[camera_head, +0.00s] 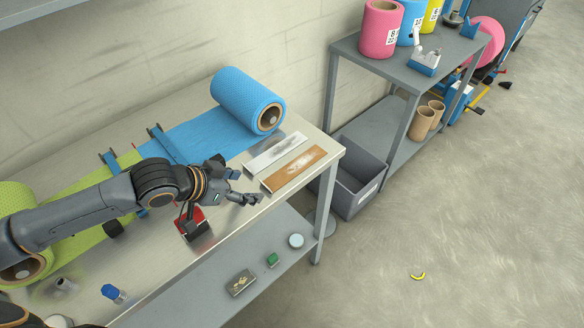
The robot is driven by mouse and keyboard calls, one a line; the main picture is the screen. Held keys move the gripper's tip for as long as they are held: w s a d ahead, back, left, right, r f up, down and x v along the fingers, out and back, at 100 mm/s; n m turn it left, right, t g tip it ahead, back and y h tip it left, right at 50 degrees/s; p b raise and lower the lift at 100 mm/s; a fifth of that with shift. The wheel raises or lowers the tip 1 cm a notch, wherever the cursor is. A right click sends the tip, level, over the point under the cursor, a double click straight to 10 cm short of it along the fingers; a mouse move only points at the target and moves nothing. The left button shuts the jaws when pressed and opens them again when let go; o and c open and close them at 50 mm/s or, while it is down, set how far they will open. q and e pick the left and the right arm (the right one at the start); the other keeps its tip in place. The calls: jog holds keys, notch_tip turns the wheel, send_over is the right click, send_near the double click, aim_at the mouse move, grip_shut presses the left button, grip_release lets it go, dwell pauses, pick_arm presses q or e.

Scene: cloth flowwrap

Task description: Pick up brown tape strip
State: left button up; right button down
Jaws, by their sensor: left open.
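The brown tape strip (293,169) lies flat near the right end of the metal table, with a pale glare on its middle. A white strip (276,152) lies beside it on the far side. My left gripper (247,187) is open and empty over the table, just left of the brown strip's near left end. A gap shows between the fingers and the strip. My right gripper is not in view.
A blue roll (248,101) with its sheet unrolled lies behind the strips. A green roll (22,233) is at the left. A red and black tool (192,224) stands below my left arm. A grey bin (356,174) sits on the floor beyond the table's right end.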

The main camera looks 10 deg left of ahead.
aim_at(265, 187)
pick_arm(q)
jog(key=shift+w+d+f, duration=0.25)
jog(key=shift+w+d, duration=0.05)
jog(key=p+x, duration=0.1)
jog(key=x, duration=0.3)
jog(key=shift+w+f, duration=0.2)
jog(key=shift+d+f, duration=0.1)
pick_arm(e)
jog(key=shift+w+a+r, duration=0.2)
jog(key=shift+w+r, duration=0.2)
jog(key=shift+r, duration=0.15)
pick_arm(q)
jog(key=c, duration=0.8)
